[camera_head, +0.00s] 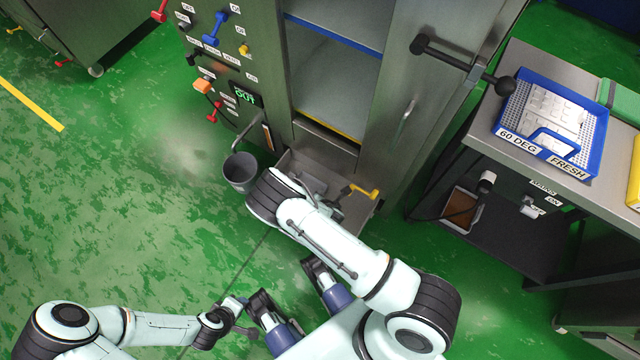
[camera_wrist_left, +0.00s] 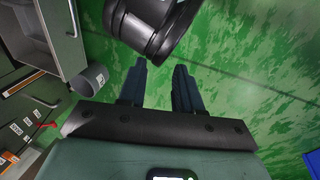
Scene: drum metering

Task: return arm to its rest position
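My left arm comes in from the left in the head view, low over the floor, and its small end, my left gripper (camera_head: 238,310), is partly hidden. In the left wrist view the two blue fingers of my left gripper (camera_wrist_left: 158,82) are apart with only green floor visible between them. My right arm is folded in front of the machine, its black-and-white elbow close to the open drawer. My right gripper (camera_head: 290,288) is near the camera, with its blue, black-tipped fingers spread and nothing visible between them.
At right, a bench (camera_head: 545,185) holds a blue tray (camera_head: 503,118). Green floor is clear at left.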

